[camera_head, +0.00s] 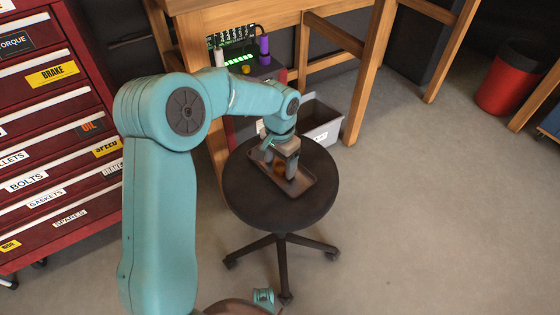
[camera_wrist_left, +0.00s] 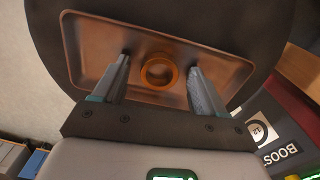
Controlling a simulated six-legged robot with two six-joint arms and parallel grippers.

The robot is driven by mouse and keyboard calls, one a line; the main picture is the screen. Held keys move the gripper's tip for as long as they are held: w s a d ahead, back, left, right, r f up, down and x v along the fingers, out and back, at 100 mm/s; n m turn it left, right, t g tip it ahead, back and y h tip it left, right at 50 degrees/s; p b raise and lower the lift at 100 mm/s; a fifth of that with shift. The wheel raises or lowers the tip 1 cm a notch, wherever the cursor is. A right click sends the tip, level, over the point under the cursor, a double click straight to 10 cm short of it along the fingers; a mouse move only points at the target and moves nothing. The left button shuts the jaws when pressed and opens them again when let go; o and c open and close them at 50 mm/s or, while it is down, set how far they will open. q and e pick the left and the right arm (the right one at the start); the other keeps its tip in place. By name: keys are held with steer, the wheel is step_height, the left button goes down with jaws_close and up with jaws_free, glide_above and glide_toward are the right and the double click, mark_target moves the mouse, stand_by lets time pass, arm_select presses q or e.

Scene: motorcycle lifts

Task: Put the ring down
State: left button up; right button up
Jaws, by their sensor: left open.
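An orange ring (camera_wrist_left: 159,72) lies flat on a brown rectangular tray (camera_wrist_left: 88,34) in the left wrist view. The tray (camera_head: 303,188) rests on a round dark stool (camera_head: 246,204) in the head view. My left gripper (camera_head: 279,172) points down over the tray. In the left wrist view the left gripper (camera_wrist_left: 158,75) is open, with one finger on each side of the ring and a gap to both. In the head view the ring is hard to make out behind the fingers. My right gripper cannot be made out in either view.
A red drawer cabinet (camera_head: 50,130) stands at the left. A wooden bench (camera_head: 350,60) is behind the stool, with a grey bin (camera_head: 320,122) under it. A red bucket (camera_head: 503,85) is at the far right. The floor right of the stool is clear.

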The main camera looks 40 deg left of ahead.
arm_select(q)
step_height(320, 180, up, 12)
steer(key=p, duration=0.4)
steer(key=shift+s, duration=0.1)
stand_by(0.4)
